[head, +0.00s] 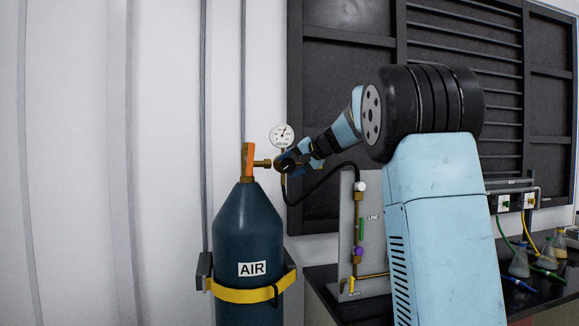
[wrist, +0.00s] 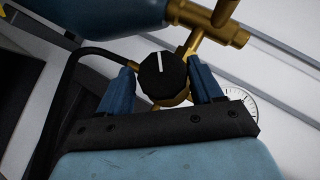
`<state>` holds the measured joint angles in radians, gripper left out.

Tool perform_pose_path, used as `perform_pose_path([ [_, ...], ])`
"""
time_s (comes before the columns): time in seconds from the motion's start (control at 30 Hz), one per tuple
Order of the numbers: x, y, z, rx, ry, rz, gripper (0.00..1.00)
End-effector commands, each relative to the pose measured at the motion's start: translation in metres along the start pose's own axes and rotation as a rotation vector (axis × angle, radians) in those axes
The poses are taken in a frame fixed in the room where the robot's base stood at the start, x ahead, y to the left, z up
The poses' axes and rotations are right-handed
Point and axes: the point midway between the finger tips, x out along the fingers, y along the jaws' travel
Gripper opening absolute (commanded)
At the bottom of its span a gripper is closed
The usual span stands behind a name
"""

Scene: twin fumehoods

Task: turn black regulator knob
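The black regulator knob (wrist: 161,76), with a white pointer line, sits on the brass regulator at the cylinder valve. In the head view the knob (head: 284,164) is partly covered by my gripper (head: 293,161). In the wrist view, my gripper's (wrist: 160,72) two blue fingers stand one on each side of the knob. A small gap shows between the left finger and the knob; the right finger is very close to it, and contact is unclear. The pointer line points nearly straight up, slightly left, in the wrist view.
A dark blue AIR cylinder (head: 246,225) stands strapped by a yellow band (head: 240,295), with an orange valve handle (head: 250,159) on top. A pressure gauge (head: 281,136) sits just above the knob. A black hose (head: 325,178) runs right to a grey panel (head: 346,230).

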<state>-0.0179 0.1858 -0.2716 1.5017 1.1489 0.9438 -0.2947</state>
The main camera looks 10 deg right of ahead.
Motion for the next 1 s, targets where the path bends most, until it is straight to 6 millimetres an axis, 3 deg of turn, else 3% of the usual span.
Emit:
perform_pose_path([
  [0.33, -0.001, -0.002, 0.000, -0.002, 0.000, -0.003, 0.74],
  [0.47, -0.010, -0.003, 0.000, -0.002, 0.001, -0.004, 0.74],
  [1.0, -0.108, -0.001, 0.000, -0.001, 0.001, -0.002, 0.74],
])
